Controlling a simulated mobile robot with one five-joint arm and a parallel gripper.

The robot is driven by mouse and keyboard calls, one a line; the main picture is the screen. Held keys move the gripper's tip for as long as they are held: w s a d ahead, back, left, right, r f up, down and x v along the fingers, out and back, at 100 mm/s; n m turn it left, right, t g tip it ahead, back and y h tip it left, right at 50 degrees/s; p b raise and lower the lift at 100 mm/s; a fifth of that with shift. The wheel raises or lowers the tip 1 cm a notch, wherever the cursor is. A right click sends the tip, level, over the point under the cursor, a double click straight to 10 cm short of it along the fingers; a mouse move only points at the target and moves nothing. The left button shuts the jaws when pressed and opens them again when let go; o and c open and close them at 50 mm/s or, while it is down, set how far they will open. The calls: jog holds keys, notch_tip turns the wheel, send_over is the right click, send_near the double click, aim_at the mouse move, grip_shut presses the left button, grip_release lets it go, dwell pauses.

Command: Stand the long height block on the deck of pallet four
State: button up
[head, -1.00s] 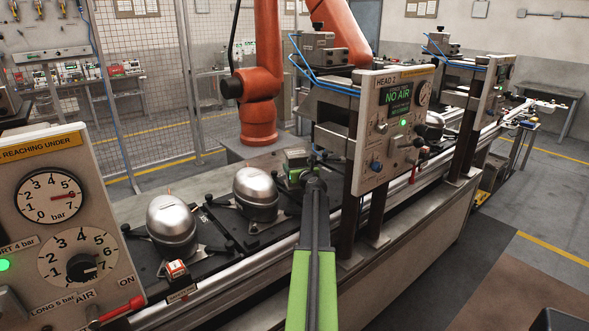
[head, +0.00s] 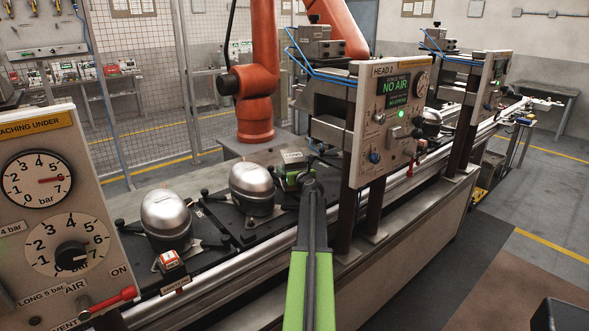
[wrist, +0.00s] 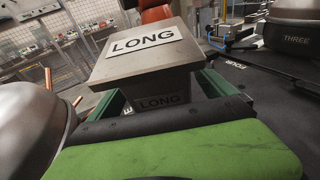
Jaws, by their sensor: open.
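The long height block (wrist: 163,80) is a grey block with a wide top plate marked LONG. It stands upright between the green fingers of my gripper (wrist: 165,108), which is open around it. In the head view the block (head: 292,156) shows just beyond my arm's end, with my gripper (head: 294,180) around its lower part. The dark deck of pallet four (wrist: 240,72), lettered FOUR, lies beside and beneath the block in the wrist view. The block's foot is hidden by my gripper, so its contact with the deck cannot be seen.
Silver-domed compressors (head: 252,185) stand on the pallets to the left. The HEAD 2 panel (head: 390,110) and its posts stand close on the right. A compressor marked THREE (wrist: 294,40) is at the wrist view's right. A small red-and-white block (head: 170,262) sits at the front rail.

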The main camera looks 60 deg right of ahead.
jog(key=p+v, duration=0.1)
jog(key=v, duration=1)
jog(key=shift+s, duration=0.15)
jog(key=shift+a+p, duration=0.1)
jog(key=shift+p, duration=0.25)
